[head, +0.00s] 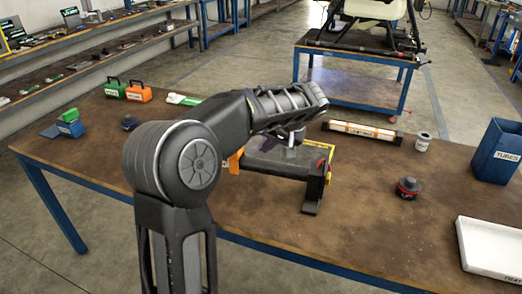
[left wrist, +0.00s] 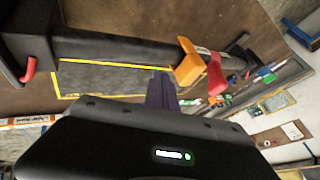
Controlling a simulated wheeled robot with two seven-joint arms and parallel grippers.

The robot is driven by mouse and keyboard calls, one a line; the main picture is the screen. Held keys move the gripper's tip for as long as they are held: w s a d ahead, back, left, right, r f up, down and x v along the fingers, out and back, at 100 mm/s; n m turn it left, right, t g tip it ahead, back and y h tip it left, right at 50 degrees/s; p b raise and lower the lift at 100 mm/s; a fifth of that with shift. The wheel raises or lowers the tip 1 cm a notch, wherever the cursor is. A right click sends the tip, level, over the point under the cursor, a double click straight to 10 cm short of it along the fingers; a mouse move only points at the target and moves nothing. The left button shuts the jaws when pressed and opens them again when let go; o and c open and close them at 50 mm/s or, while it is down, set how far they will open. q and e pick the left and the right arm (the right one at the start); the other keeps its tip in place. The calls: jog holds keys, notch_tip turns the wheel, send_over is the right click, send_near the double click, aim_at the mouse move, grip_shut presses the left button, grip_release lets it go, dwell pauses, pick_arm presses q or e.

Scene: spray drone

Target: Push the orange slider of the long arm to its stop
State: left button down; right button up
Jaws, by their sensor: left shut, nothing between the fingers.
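The orange slider (left wrist: 188,62) sits around a dark long arm (left wrist: 120,50) in the left wrist view. Bare silvery rod and a red piece (left wrist: 215,74) show just to its right. In the head view an orange part (head: 235,161) shows beside my left arm, which hides much of the long arm. My left gripper (head: 292,140) is shut and empty over the grey plate. My right gripper is not in view.
The long arm lies by a grey plate with yellow edges (left wrist: 105,77) on the brown bench (head: 390,235). A black-and-red round part (head: 408,188), a grey can (head: 423,141), a blue bin (head: 498,151) and a white tray (head: 490,248) stand to the right.

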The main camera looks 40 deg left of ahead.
pick_arm(q)
jog(key=v, duration=0.6)
jog(key=shift+s+r, duration=0.15)
jog(key=shift+r, duration=0.25)
